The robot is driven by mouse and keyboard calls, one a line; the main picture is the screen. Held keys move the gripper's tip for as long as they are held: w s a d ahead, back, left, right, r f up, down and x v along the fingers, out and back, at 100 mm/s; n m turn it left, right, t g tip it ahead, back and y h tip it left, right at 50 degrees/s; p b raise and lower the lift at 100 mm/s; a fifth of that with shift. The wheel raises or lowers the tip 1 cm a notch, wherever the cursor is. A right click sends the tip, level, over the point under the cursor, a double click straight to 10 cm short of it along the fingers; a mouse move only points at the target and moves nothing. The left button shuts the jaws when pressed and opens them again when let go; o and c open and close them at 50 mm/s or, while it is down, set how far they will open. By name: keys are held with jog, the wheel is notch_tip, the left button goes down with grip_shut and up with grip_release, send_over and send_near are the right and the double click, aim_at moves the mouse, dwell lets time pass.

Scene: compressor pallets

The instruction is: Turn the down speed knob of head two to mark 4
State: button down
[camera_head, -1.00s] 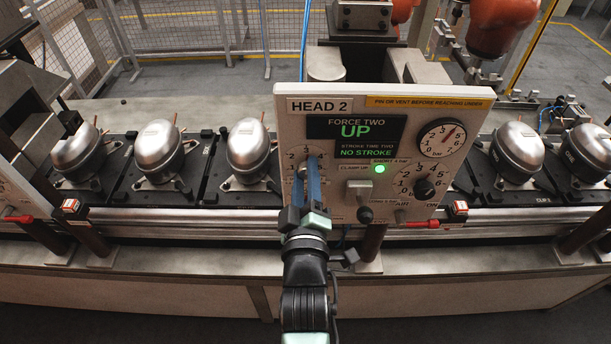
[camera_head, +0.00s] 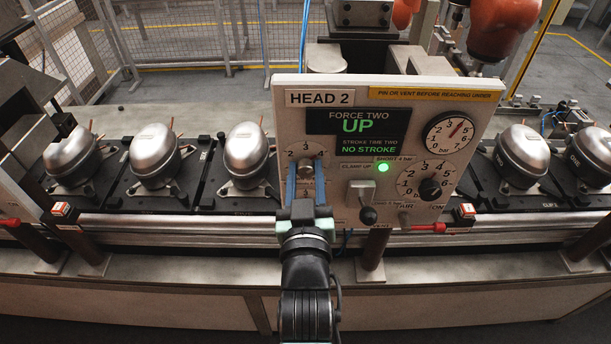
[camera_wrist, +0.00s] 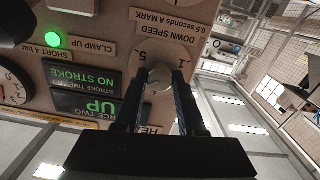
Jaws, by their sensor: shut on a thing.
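The HEAD 2 panel (camera_head: 330,150) stands upright in front of me in the head view. The down speed knob (camera_wrist: 159,78) is a small, pale metal knob below its DOWN SPEED label (camera_wrist: 165,38) in the inverted wrist view. It also shows at the panel's left in the head view (camera_head: 305,167). My gripper (camera_wrist: 160,88) is shut on this knob, with one blue finger on each side. Marks 2, 3 and 4 show above the knob in the head view; 1 and 5 show in the wrist view. The knob's pointer cannot be made out.
A black selector knob (camera_head: 430,189), a clamp lever (camera_head: 367,214) and a round gauge (camera_head: 448,133) are right of the gripper. A green lamp (camera_head: 383,168) is lit. Silver compressors (camera_head: 247,150) stand on black pallets along the conveyor behind. A red handle (camera_head: 432,227) juts out below.

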jog(key=shift+m, duration=0.6)
jog(key=c, duration=0.5)
grip_release()
jog(key=shift+s, duration=0.15)
jog(key=s+b, duration=0.4)
jog(key=s, duration=0.8)
jog(key=shift+s+b, duration=0.35)
jog(key=shift+b, duration=0.05)
